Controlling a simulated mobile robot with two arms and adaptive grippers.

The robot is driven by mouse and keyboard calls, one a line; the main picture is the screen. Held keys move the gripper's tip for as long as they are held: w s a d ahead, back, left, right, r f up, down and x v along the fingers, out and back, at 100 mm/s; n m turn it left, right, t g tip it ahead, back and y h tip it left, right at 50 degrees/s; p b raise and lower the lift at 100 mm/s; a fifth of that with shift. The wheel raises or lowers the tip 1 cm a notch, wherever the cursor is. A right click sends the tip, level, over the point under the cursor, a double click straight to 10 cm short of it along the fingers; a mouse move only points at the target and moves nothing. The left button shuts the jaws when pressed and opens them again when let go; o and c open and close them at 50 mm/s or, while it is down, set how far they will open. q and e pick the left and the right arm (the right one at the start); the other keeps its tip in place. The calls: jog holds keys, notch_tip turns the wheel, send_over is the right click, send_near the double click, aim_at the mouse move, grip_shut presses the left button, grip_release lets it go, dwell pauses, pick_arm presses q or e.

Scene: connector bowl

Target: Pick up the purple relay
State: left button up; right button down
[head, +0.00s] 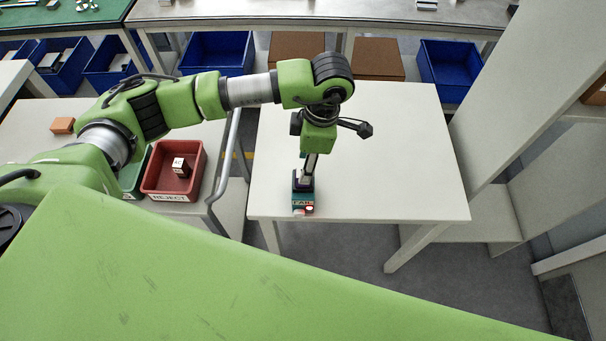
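My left gripper (306,178) points down over the white table, at a small teal fixture (302,203) marked FAIL near the table's front edge. The fixture has a red light or button on its front right. A small dark, purplish piece shows at the gripper's tips, at the top of the fixture. It is too small and too covered to tell whether it is the purple relay, or whether the fingers are closed on it. My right gripper is not in view.
A red bin (155,185) marked REJECT holds a dark block with a white label (180,167). A green bin (131,183) is partly hidden beside it. An orange-brown block (62,125) lies at left. The white table (405,150) is clear right of the fixture.

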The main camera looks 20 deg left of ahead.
pick_arm(q)
jog(key=shift+s+a+f+p, duration=0.1)
jog(key=shift+s+f+p, duration=0.15)
jog(key=shift+f+p, duration=0.45)
jog(key=f+p, duration=0.1)
jog(key=f, duration=0.2)
jog(key=shift+a+p, duration=0.2)
jog(key=shift+p, duration=0.2)
jog(key=shift+f, duration=0.3)
jog(key=c, duration=1)
grip_shut()
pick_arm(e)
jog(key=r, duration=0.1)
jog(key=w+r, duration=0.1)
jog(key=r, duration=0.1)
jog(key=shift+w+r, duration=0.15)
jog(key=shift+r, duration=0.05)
